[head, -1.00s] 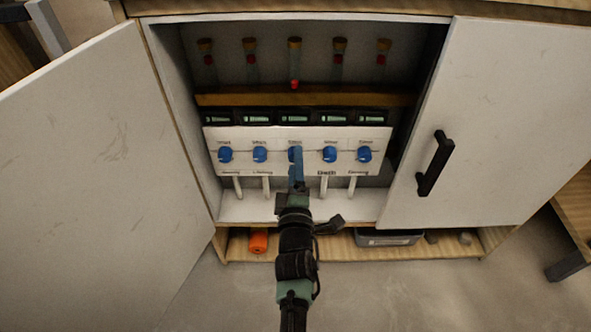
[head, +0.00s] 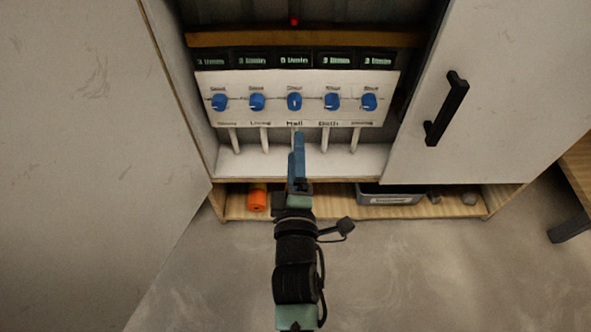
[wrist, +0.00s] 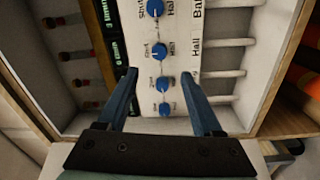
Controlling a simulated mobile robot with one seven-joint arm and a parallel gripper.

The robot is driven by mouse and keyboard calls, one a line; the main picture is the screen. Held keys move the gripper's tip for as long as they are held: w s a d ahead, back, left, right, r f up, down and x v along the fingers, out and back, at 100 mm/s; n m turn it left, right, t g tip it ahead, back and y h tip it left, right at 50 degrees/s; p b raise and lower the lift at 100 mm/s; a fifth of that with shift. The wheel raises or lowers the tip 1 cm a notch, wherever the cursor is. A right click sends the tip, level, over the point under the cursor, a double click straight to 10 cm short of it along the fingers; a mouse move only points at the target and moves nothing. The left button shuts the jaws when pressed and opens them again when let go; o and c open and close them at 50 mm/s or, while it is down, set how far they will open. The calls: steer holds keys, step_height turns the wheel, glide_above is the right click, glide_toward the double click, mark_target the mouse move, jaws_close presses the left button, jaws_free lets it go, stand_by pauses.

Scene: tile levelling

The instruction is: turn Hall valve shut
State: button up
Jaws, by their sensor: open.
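The Hall valve (head: 294,102) is the middle blue knob in a row on a white panel (head: 278,120) inside the open cabinet, with "Hall" printed below it. It also shows in the wrist view as a blue knob (wrist: 159,51) beside the "Hall" label. The display above it (head: 295,61) reads 0 l/min; its neighbours appear to read 3. Which way the knob points is too small to tell surely. My gripper (head: 298,139) is open and empty, below and in front of the knob, apart from it. Its two blue fingers (wrist: 158,77) spread wide in the wrist view.
Other blue knobs, such as the Bath one (head: 332,102), flank it closely. White pipes (head: 264,139) run down below the panel. The left door (head: 85,130) and right door (head: 490,95) stand open. An orange roll (head: 257,197) and grey bin (head: 388,194) sit on the lower shelf.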

steer(key=shift+s, duration=1.3)
